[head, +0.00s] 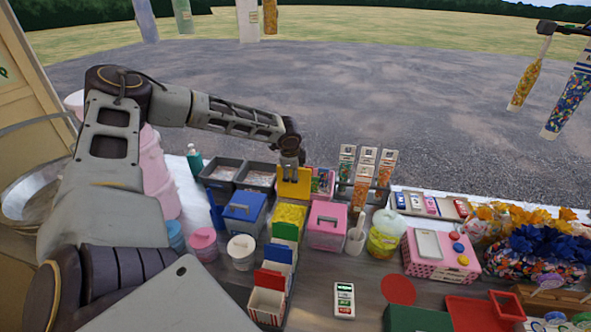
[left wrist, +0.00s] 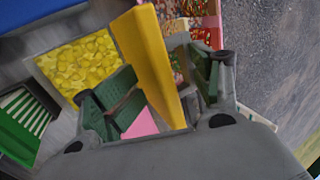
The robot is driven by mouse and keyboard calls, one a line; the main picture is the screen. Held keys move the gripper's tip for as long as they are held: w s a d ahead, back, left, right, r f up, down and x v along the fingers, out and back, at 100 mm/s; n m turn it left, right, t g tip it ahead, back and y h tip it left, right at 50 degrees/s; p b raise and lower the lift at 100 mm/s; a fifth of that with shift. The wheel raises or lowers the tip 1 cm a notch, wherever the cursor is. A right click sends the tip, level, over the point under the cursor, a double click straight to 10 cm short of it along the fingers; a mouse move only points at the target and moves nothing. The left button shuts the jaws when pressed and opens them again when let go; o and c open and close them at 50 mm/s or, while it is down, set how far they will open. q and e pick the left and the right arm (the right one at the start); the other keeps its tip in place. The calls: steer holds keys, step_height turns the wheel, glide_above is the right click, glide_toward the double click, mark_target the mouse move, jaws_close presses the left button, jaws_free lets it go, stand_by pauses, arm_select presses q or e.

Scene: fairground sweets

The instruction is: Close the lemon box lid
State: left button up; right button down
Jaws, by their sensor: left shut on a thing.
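The lemon box (head: 289,216) is full of yellow sweets and stands open in the middle of the stall table. Its yellow lid (head: 294,187) stands up at the back of the box. My left gripper (head: 291,160) reaches over from the left and is shut on the upper edge of the lid. In the left wrist view the lid (left wrist: 150,60) runs between the green-padded fingers of the gripper (left wrist: 160,88), with the yellow sweets of the lemon box (left wrist: 78,66) to their left. My right gripper is not in view.
A blue box (head: 244,208) stands left of the lemon box and a pink box (head: 326,224) right of it, both with lids shut. Dark bins (head: 222,172) are behind on the left. Striped cartons (head: 284,237) stand in front. A rack of bottles (head: 365,175) is behind right.

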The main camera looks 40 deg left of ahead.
arm_select(q)
steer(key=shift+o, duration=0.6)
steer(key=shift+s+d+f+p, duration=0.1)
steer(key=shift+s+d+p, duration=0.15)
steer(key=shift+s, duration=0.3)
steer(key=shift+s+d+p, duration=0.15)
steer(key=shift+s+d, duration=0.05)
steer(key=shift+s, duration=0.35)
steer(key=shift+o, duration=0.3)
steer(key=shift+s, duration=0.1)
steer(key=o, duration=0.5)
steer(key=shift+s+d+f+p, duration=0.2)
steer(key=shift+s+d, duration=0.25)
steer(key=shift+s, duration=0.35)
steer(key=shift+s+d+f+p, duration=0.1)
steer(key=shift+s+d+p, duration=0.15)
steer(key=shift+s+d, duration=0.4)
steer(key=shift+s+a, duration=0.15)
steer(key=shift+a, duration=0.05)
